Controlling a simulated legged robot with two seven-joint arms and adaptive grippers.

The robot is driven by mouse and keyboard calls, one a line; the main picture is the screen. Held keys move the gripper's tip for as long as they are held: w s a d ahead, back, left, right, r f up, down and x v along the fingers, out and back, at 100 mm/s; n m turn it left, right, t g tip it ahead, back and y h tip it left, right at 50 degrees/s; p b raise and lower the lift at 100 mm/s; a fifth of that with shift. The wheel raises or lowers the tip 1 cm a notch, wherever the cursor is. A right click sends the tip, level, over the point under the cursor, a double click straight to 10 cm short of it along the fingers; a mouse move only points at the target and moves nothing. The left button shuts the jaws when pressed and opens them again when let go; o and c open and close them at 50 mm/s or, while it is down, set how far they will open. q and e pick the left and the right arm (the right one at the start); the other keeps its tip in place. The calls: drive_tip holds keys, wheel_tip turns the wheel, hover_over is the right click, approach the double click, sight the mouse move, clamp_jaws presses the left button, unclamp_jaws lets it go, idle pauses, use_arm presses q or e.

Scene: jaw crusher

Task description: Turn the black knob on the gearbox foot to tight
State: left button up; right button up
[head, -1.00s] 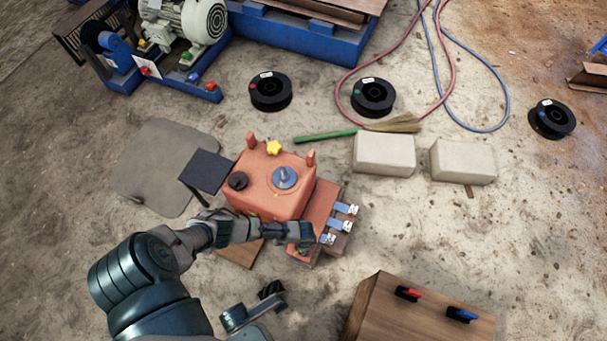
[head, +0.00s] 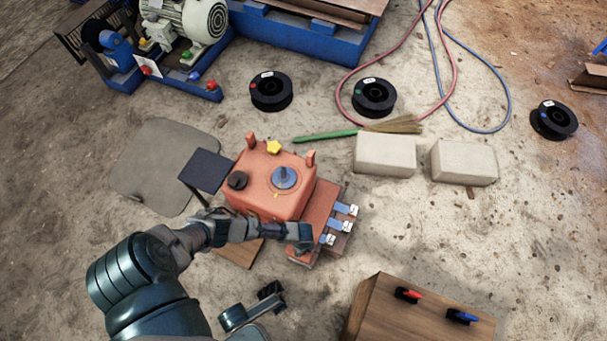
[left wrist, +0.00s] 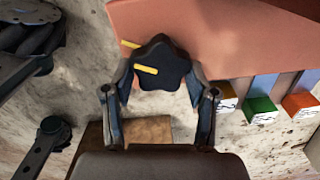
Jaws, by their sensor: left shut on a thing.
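The red gearbox (head: 262,200) stands on the floor, with a yellow star knob (head: 274,147), a round black cap (head: 238,181) and a blue-grey disc on top. In the left wrist view, the star-shaped black knob (left wrist: 163,62) sits between the fingers of my left gripper (left wrist: 160,88), which is shut on it. The knob bears a yellow mark; a second yellow mark on the red foot (left wrist: 225,30) lies up and left of it, offset. The head view shows my left gripper (head: 303,236) at the gearbox's front, hiding the knob. My right gripper (head: 252,304) is open and empty, nearer the bottom edge.
Blue clips with white tags (head: 340,225) sit close to the right of my left gripper. A wooden box (head: 420,318) with red and blue handles stands at bottom right. Pale blocks (head: 385,154), black spools (head: 270,91) and a brush (head: 330,136) lie behind. Floor at right is mostly clear.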

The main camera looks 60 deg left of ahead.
use_arm(q)
drive_tip(key=shift+s+a+f, duration=0.1)
drive_tip(key=shift+s+a, duration=0.1)
idle(0.3)
drive_tip(key=o, duration=1.1)
drive_tip(key=shift+o, duration=0.2)
drive_tip(key=shift+w, duration=0.1)
drive_tip(key=shift+d, duration=0.1)
drive_tip(key=shift+r, duration=0.55)
wheel_tip(320, 180, up, 11)
drive_tip(key=shift+f, duration=0.1)
